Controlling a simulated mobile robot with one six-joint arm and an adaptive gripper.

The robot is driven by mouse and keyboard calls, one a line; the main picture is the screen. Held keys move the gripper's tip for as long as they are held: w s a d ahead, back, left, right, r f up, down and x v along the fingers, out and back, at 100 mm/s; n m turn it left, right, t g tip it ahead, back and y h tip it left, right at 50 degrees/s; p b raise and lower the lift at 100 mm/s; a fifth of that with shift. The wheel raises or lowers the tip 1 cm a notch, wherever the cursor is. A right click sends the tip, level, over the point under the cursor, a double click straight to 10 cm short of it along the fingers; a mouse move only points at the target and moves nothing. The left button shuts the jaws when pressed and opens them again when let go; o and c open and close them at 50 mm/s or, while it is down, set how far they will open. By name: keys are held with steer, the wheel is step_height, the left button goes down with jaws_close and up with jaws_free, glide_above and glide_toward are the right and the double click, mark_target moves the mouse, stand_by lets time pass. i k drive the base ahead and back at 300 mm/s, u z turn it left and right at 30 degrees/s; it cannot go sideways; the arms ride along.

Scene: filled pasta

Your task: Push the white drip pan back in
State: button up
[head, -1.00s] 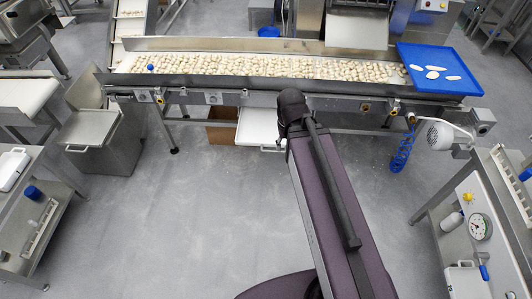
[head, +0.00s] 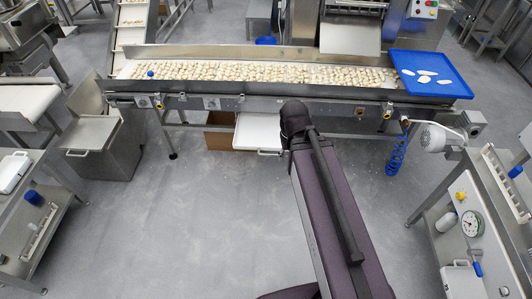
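The white drip pan (head: 256,133) shows under the conveyor, left of my arm's dark elbow. Its front edge, with a handle near the bottom right, sticks out from beneath the conveyor frame. My arm covers the area to the right of the pan. My gripper is not visible in the head view; only the purple arm link and its dark joint show, in front of the conveyor.
The conveyor (head: 220,88) carries many filled pasta pieces, with a blue tray (head: 440,88) at its right end. A cardboard box (head: 219,140) stands left of the pan. Side tables flank open grey floor (head: 180,220). A blue coiled hose (head: 397,155) hangs at right.

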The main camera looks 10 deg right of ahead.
mark_target(254, 131)
steer(key=z, duration=0.1)
steer(key=i, duration=0.95)
steer(key=u, duration=0.9)
steer(key=k, duration=0.1)
steer(key=z, duration=2.85)
